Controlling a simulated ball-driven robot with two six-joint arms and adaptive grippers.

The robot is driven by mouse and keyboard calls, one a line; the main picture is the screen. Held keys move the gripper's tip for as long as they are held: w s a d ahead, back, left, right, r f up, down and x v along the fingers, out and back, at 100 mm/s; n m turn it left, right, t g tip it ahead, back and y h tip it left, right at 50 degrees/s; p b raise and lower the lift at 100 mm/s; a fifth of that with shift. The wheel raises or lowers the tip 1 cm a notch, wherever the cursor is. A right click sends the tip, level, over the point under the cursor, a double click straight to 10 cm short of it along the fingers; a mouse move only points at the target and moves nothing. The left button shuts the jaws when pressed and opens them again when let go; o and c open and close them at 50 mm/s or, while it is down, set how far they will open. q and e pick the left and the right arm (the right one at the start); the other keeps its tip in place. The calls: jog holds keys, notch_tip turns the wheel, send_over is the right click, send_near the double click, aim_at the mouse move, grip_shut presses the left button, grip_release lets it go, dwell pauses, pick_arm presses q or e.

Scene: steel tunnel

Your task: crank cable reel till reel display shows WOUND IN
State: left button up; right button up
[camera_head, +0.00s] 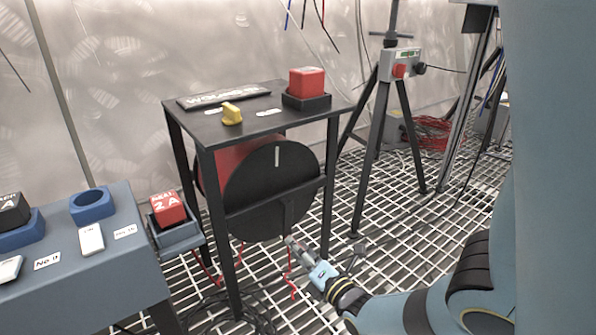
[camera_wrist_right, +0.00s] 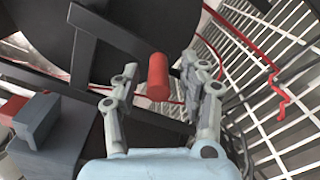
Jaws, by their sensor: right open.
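The cable reel (camera_head: 272,190) hangs in a black stand, with a large black disc with a white mark facing me and a red part behind it. A dark plate with pale lettering (camera_head: 222,98) lies on the stand's top; I cannot read it surely. In the right wrist view, a red cylindrical crank handle (camera_wrist_right: 158,76) lies between the spread fingers of my right gripper (camera_wrist_right: 160,92), with gaps on both sides. In the head view, my right gripper (camera_head: 296,246) is at the disc's lower edge; the handle is not discernible there. My left gripper is not in view.
A yellow knob (camera_head: 232,113) and a red block in a black holder (camera_head: 306,83) are on the stand's top. A blue-grey bench (camera_head: 80,275) stands at left, a tripod with a control box (camera_head: 400,64) behind. Red cable (camera_head: 291,277) hangs below the reel.

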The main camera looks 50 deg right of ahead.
jog(key=v, duration=1.1)
jog(key=shift+s, duration=0.4)
jog(key=shift+f, duration=0.1)
